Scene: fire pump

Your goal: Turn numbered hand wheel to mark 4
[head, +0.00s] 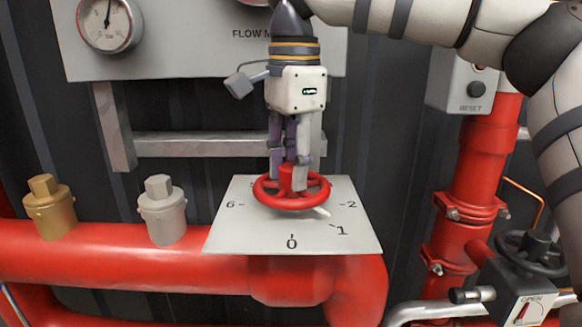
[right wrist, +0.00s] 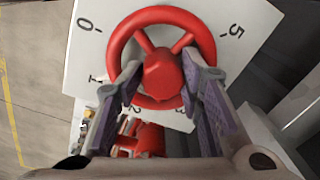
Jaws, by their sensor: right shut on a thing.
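The red hand wheel (head: 291,205) sits level on a white plate (head: 235,240) with printed numbers. In the head view 0, 1, 2 and 6 can be read; the back of the plate is partly hidden by my gripper. A small pale pointer (head: 322,212) sticks out from under the wheel's front right rim, towards the 1. My right gripper (head: 288,180) points down from above, its fingers shut on the wheel's raised red hub. In the right wrist view the fingers (right wrist: 160,75) lie on both sides of the hub (right wrist: 164,76). My left gripper is not in view.
A red pipe (head: 120,255) runs under the plate, with a brass cap (head: 49,207) and a grey cap (head: 162,210) to the left. A gauge panel (head: 190,50) stands behind. A red vertical pipe (head: 480,170) and a black valve wheel (head: 533,253) are at right.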

